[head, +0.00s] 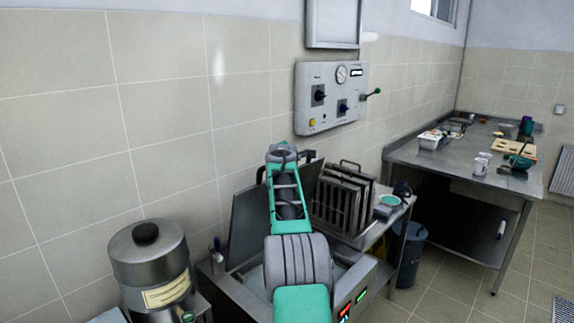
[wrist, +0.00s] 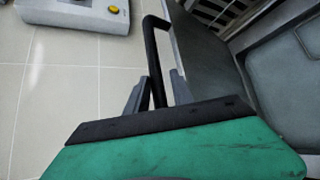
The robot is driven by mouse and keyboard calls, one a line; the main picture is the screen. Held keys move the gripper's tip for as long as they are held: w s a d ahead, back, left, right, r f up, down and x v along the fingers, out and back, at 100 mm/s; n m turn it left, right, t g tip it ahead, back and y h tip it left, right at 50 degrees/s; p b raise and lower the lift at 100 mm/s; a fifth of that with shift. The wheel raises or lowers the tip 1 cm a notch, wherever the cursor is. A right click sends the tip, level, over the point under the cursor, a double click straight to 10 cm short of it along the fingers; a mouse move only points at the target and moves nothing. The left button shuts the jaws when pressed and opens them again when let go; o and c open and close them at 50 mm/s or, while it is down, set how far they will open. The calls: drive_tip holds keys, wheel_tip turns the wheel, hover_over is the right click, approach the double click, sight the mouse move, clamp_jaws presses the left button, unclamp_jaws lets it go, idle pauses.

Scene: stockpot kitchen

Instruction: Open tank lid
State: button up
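The steel tank (head: 376,272) stands below my arm and has lit displays on its front. Its dark grey lid (head: 247,228) is raised and stands steeply tilted at the wall side, partly hidden by my arm. The lid also shows in the wrist view (wrist: 205,72). A black bar handle (wrist: 152,50) on the lid's edge runs down between the two grey fingers of my gripper (wrist: 158,95). The fingers look spread, with small gaps beside the bar. In the head view the fingers are mostly hidden behind my wrist, near the lid's top edge.
Metal racks (head: 345,198) stand right of the tank. A steel pot (head: 150,262) with a black knob is at the left. A control box (head: 330,98) hangs on the wall above. A bin (head: 409,250) and a cluttered steel table (head: 455,158) are at the right.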

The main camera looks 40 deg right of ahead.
drive_tip(key=b+v, duration=0.2)
drive_tip(key=v, duration=0.4)
drive_tip(key=shift+a+b, duration=0.15)
drive_tip(key=shift+b, duration=0.15)
drive_tip(key=shift+f, duration=0.1)
